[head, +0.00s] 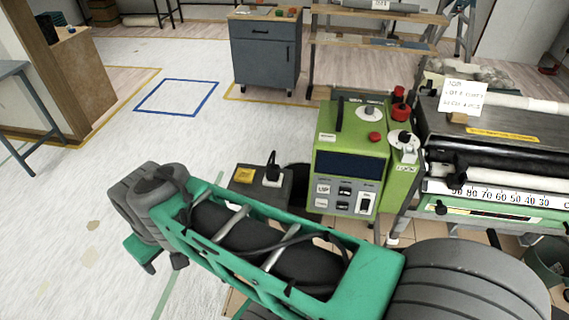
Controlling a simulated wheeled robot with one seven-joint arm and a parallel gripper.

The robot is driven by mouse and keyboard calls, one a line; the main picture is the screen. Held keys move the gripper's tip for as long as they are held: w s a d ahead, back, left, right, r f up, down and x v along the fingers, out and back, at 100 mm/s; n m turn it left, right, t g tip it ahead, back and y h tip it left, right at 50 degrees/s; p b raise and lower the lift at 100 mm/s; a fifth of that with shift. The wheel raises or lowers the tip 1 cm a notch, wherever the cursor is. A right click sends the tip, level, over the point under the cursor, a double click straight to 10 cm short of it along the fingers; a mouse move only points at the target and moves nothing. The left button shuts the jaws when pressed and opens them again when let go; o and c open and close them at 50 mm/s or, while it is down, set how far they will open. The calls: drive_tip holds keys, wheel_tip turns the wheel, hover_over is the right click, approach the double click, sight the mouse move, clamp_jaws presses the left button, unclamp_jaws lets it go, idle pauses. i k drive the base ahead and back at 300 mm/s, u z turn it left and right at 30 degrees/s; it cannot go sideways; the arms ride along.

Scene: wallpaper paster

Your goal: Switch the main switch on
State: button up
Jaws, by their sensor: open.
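A green control box (347,165) stands right of centre, beside the pasting machine. Its top carries a pale round knob (369,112) and a small red button (375,137). Its front has a dark display (349,165) and, below it, small buttons and a white-plated switch (364,203) at the lower right. The labels are too small to read, so I cannot tell which control is the main switch or its position. My green and grey arm crosses the foreground, in front of and below the box. My gripper is not visible.
The pasting machine (487,134) with its rollers and number scale stands at right. A dark box with a plug (272,177) sits left of the control box, close to my arm. A blue-grey cabinet (265,55) stands behind. The floor at left is largely clear.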

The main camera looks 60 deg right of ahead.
sight(365, 204)
drive_tip(key=z, duration=2.6)
drive_tip(key=k, duration=0.2)
drive_tip(key=z, duration=0.1)
